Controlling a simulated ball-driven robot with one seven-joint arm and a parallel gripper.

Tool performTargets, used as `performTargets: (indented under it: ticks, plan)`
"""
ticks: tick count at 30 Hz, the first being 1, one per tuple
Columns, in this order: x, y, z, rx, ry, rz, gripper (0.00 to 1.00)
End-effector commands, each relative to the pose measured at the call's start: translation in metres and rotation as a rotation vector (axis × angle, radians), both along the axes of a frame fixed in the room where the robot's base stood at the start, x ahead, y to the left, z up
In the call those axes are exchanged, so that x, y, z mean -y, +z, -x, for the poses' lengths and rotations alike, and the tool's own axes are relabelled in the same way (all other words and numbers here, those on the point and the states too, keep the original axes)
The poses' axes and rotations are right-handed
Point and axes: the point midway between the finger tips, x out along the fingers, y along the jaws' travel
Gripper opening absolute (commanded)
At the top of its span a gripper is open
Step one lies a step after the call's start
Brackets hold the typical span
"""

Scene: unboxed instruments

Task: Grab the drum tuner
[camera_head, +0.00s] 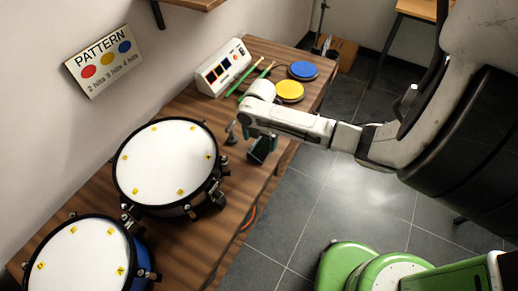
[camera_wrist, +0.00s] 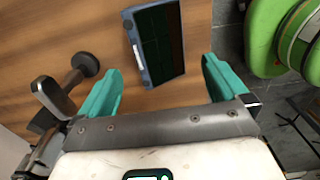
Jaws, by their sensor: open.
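Two things lie near my gripper, and I cannot tell for certain which is the drum tuner. One is a flat, blue-grey framed device (camera_wrist: 154,44) with a dark panelled face, on the wooden table ahead of and between my fingers in the wrist view. The other is a grey metal piece (camera_wrist: 86,66) with a round end, a stem and a flat wing, left of my left finger; it shows small in the head view (camera_head: 231,134). My gripper (camera_wrist: 163,80) is open, with teal fingers and nothing between them. In the head view it hangs low over the table (camera_head: 262,147).
Two white-headed drums (camera_head: 168,160) (camera_head: 82,259) stand on the table to the left. A white console (camera_head: 222,68), green sticks (camera_head: 257,78), a yellow pad (camera_head: 289,91) and a blue pad (camera_head: 303,70) lie at the back. The table edge is close to the right of my gripper.

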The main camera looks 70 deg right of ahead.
Motion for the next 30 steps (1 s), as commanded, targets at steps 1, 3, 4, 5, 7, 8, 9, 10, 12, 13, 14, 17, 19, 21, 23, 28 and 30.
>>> performTargets:
  ticks: [1, 3, 4, 5, 7, 8, 9, 10, 12, 13, 14, 17, 19, 21, 23, 28, 30]
  plan:
    - [0.0, -0.002, 0.0, 0.0, -0.001, 0.0, 1.0]
    - [0.0, -0.007, 0.0, 0.0, -0.002, 0.0, 1.0]
    - [0.001, -0.01, 0.001, -0.002, -0.002, 0.0, 1.0]
    - [0.001, -0.014, 0.001, -0.002, -0.002, 0.0, 1.0]
    - [0.001, -0.023, 0.001, -0.001, -0.002, -0.002, 1.0]
    - [0.001, -0.028, 0.002, -0.003, -0.002, -0.002, 1.0]
    - [0.002, -0.033, 0.002, -0.002, -0.001, -0.001, 1.0]
    - [0.002, -0.038, 0.002, -0.002, -0.002, -0.001, 1.0]
    - [0.002, -0.045, 0.002, -0.001, -0.001, 0.0, 1.0]
    - [0.002, -0.048, 0.002, -0.001, -0.001, 0.0, 1.0]
    - [0.002, -0.05, 0.002, -0.002, 0.0, 0.0, 1.0]
    - [0.002, -0.053, 0.002, 0.0, 0.0, 0.001, 1.0]
    - [0.003, -0.054, 0.002, 0.0, 0.0, 0.001, 1.0]
    - [0.003, -0.053, 0.002, 0.0, 0.0, 0.001, 1.0]
    - [0.003, -0.053, 0.002, 0.0, 0.0, 0.001, 0.99]
    - [0.003, -0.053, 0.002, 0.0, -0.001, 0.001, 0.83]
    - [0.003, -0.053, 0.002, 0.0, -0.001, 0.001, 0.76]
